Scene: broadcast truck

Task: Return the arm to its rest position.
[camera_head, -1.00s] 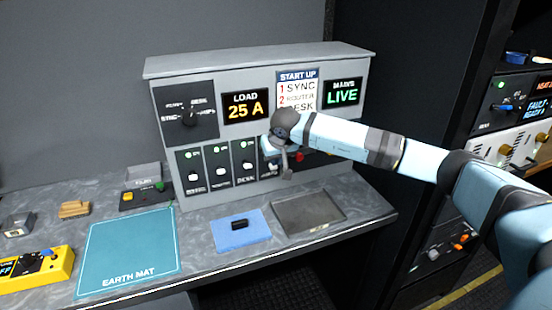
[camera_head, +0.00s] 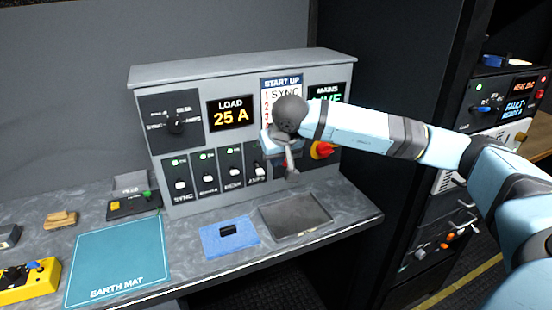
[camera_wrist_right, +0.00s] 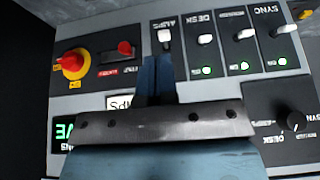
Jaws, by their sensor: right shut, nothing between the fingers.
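My right arm (camera_head: 370,130) comes in from the right, reaching across the front of the grey power panel (camera_head: 250,85). Its gripper (camera_head: 283,152) is bent down in front of the panel's lower right part; its fingertips are mostly hidden in the head view. In the right wrist view the fingers (camera_wrist_right: 157,68) are shut together and empty, pointing toward the AMPS switch (camera_wrist_right: 164,37). I cannot tell whether they touch it. The SYNC, ROUTER and DESK switches show green lamps; the AMPS lamp is hidden. My left gripper is out of view.
A red and yellow rotary knob (camera_head: 321,150) is close right of the gripper. Below are a grey tray (camera_head: 295,215) and a blue pad (camera_head: 228,238) with a black piece. The earth mat (camera_head: 118,262) lies left. An equipment rack (camera_head: 505,100) stands behind the arm.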

